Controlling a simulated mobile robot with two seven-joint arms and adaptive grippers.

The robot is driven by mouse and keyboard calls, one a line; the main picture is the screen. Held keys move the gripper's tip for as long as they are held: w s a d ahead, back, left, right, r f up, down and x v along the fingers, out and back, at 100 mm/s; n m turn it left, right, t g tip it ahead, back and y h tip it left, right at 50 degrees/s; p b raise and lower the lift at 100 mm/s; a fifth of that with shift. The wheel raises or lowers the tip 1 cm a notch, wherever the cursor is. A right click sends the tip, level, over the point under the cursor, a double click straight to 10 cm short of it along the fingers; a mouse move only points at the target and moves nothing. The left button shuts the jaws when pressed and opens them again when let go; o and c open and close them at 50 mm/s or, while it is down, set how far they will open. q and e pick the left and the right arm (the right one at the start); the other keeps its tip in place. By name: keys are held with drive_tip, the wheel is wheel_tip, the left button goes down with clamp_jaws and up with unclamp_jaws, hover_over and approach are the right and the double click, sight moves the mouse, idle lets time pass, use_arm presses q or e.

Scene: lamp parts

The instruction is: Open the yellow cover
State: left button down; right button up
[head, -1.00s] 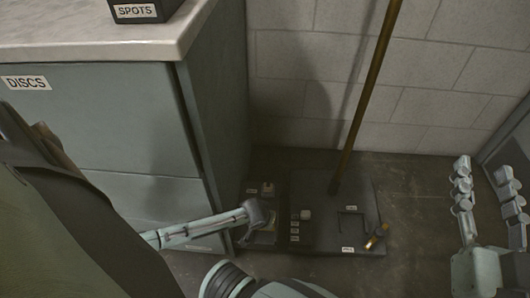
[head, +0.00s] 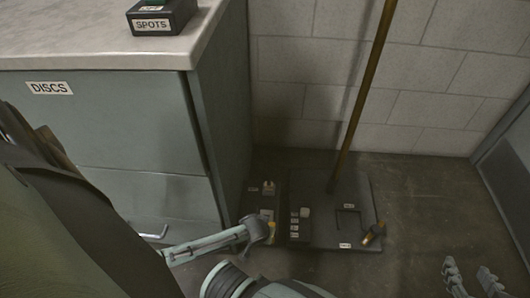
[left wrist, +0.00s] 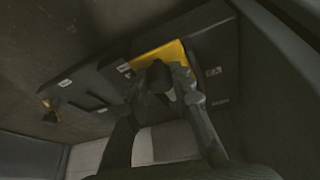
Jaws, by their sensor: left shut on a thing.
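The yellow cover (left wrist: 170,53) shows in the left wrist view as a bright panel on a dark floor unit. The cover's exact angle is hard to tell. My right gripper (head: 472,276) is at the lower right of the head view, fingers apart and empty, away from the unit.
A dark base plate (head: 327,226) with labels, a brass-coloured part (head: 373,234) and a tall brass pole (head: 362,100) stands right of the unit. A grey cabinet (head: 150,130) marked DISCS is close on the left. A block wall (head: 430,85) is behind. Floor (head: 420,200) at right is clear.

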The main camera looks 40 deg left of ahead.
use_arm(q)
drive_tip(key=shift+s+d, duration=0.15)
drive_tip(key=shift+s, duration=0.05)
use_arm(e)
drive_tip(key=shift+s+d+f+g+h, duration=0.3)
drive_tip(key=shift+s+d+f+g, duration=0.15)
drive_tip(key=shift+d+f, duration=0.1)
use_arm(q)
drive_tip(key=c, duration=1.3)
unclamp_jaws()
wheel_tip(320, 180, up, 10)
